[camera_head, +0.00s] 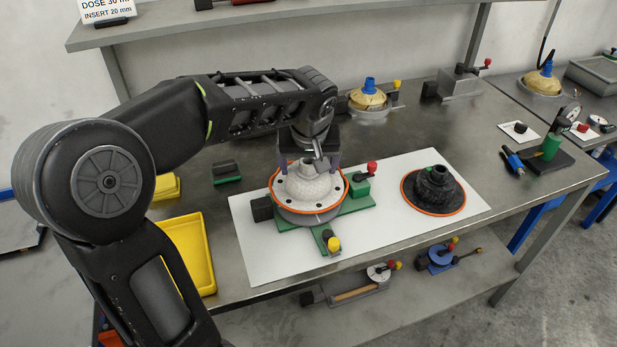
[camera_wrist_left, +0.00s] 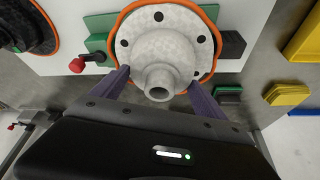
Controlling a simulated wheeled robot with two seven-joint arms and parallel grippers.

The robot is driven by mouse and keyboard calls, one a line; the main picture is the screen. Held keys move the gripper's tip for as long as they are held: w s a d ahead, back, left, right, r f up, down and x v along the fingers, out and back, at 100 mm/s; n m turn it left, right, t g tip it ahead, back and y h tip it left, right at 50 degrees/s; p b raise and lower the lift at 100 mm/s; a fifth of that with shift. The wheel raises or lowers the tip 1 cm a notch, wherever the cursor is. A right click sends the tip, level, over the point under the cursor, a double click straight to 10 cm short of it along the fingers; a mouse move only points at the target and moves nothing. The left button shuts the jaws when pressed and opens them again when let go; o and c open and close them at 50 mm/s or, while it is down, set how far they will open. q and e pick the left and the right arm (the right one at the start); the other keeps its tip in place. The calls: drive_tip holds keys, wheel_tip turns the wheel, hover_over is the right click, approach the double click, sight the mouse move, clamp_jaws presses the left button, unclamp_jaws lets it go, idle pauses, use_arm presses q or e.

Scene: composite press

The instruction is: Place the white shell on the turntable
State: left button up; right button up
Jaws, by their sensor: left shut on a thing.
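The white shell (camera_head: 306,186) has a speckled dome, a neck and a wide flange with dark holes and an orange rim. It is over the grey turntable (camera_head: 312,217) on the green fixture, upright; whether it rests fully on it I cannot tell. My left gripper (camera_head: 309,165) reaches in from behind, its purple fingers on either side of the shell. In the left wrist view the shell (camera_wrist_left: 165,55) sits between the fingertips of the left gripper (camera_wrist_left: 158,85), which is shut on it near the neck. My right gripper is not in view.
A black shell with an orange rim (camera_head: 435,190) lies on the white mat (camera_head: 262,264) at right. The green fixture carries a red-knobbed clamp (camera_head: 360,184) and a yellow knob (camera_head: 333,244). A yellow tray (camera_head: 189,250) lies left. Beige domed parts (camera_head: 368,98) stand behind.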

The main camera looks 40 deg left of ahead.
sight(309, 178)
use_arm(q)
drive_tip(key=shift+f, duration=1.8)
drive_tip(key=shift+f, duration=0.2)
drive_tip(key=o, duration=1.5)
drive_tip(key=shift+r, duration=0.1)
drive_tip(key=shift+d+r, duration=0.1)
drive_tip(key=shift+r, duration=0.35)
drive_tip(key=v, duration=1.1)
drive_tip(key=shift+s+d+r, duration=0.1)
drive_tip(key=shift+s, duration=0.05)
